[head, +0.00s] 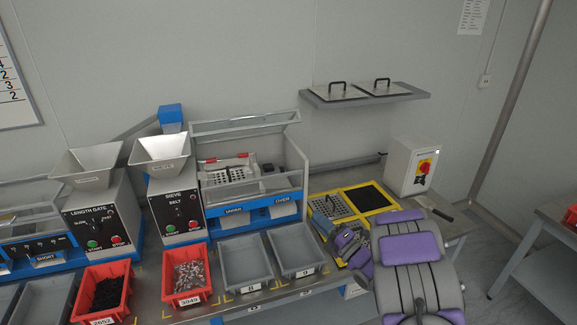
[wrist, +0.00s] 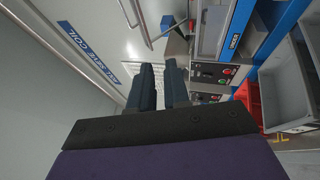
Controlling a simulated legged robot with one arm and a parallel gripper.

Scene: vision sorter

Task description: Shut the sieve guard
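The sieve guard (head: 245,122) is a clear panel in a grey metal frame, raised above the sieve machine behind the blue front strip (head: 258,213). Its front is open, and the perforated plates inside show. The sieve control box (head: 179,212) with its hopper stands at its left. My gripper (head: 340,238) is low at the right, in front of the yellow-edged trays and apart from the guard. In the wrist view its two dark fingers (wrist: 160,72) are slightly apart with nothing between them. I cannot clearly identify the guard in the wrist view.
Grey bins (head: 246,262) and red bins (head: 187,276) line the bench front. A white switch box (head: 411,166) stands at the right. A wall shelf (head: 365,97) holds two handled plates. Yellow-edged trays (head: 368,197) lie beside my arm. Space above the grey bins is clear.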

